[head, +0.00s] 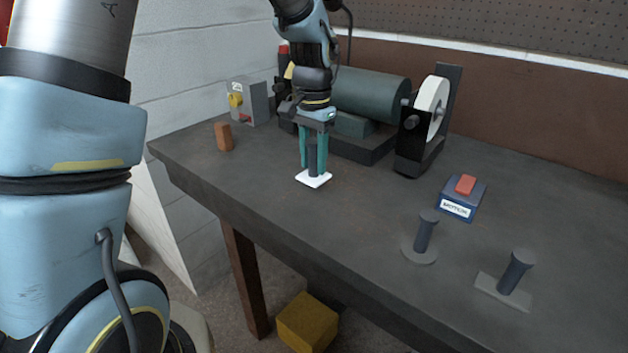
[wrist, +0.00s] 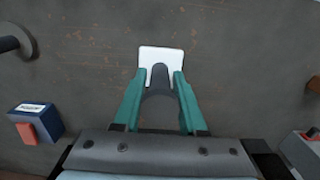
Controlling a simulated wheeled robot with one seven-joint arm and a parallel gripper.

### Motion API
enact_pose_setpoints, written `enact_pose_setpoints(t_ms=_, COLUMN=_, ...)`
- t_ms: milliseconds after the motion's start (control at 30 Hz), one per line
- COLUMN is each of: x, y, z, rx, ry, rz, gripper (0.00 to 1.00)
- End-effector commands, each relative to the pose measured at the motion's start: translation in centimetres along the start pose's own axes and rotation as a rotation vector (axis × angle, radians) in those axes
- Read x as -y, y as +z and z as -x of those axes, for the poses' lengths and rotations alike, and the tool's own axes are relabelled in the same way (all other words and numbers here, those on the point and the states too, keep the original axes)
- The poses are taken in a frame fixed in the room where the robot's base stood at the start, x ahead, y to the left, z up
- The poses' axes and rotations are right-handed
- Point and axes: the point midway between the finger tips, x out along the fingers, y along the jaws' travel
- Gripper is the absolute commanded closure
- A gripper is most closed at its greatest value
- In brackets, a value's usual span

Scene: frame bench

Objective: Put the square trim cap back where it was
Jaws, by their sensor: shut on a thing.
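The square trim cap (head: 314,179) has a white square plate and a dark upright post. My gripper (head: 312,150) points down and is shut on the post, with one teal finger on each side. The plate is below the fingertips, at or just above the bench top; I cannot tell whether it touches. In the wrist view the white plate of the cap (wrist: 161,57) shows beyond the fingertips of my gripper (wrist: 160,82), and the post stands between them.
On the bench (head: 370,220), a round-based post (head: 421,248) and a grey flat-based post (head: 505,288) stand at right, near a blue box with a red switch (head: 462,198). A grinder (head: 372,95) is behind my gripper. A brown block (head: 223,137) stands left.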

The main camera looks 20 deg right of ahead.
Motion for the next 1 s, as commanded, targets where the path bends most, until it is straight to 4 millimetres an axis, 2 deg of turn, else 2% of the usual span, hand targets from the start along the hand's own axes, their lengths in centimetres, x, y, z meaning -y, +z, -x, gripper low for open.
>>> enact_pose_setpoints(t_ms=400, x=0.0, y=0.0, z=-4.6, rx=0.001, ry=0.001, rz=0.002, gripper=1.00)
enact_pose_setpoints(t_ms=800, x=0.0, y=0.0, z=-5.2, rx=0.000, ry=0.000, rz=0.002, gripper=1.00)
enact_pose_setpoints(t_ms=833, x=0.0, y=0.0, z=-5.2, rx=0.000, ry=0.000, rz=0.002, gripper=0.58)
enact_pose_setpoints(t_ms=1000, x=0.0, y=0.0, z=-5.2, rx=0.000, ry=0.000, rz=0.002, gripper=0.39)
